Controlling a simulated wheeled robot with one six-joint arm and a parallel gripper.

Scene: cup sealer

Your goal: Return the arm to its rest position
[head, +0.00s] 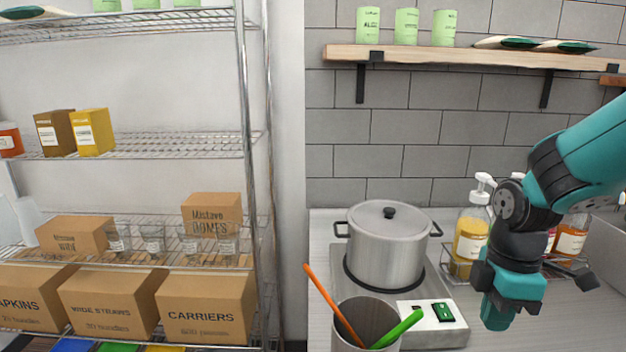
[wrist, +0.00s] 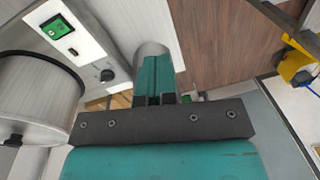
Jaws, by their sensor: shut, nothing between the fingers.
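My gripper (head: 500,312) shows at the lower right of the head view, on the end of my teal and black arm. It hangs downward over the counter, to the right of the hot plate and pot. In the wrist view its two teal fingers (wrist: 160,80) lie side by side, closed together with nothing held. Part of my arm runs out of the head view at the right edge.
A lidded steel pot (head: 388,248) stands on a hot plate (head: 432,322) left of my gripper. A metal cup (head: 370,318) with coloured sticks is in front. Pump bottles (head: 470,232) stand behind my gripper. A wire shelf (head: 190,145) with boxes fills the left.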

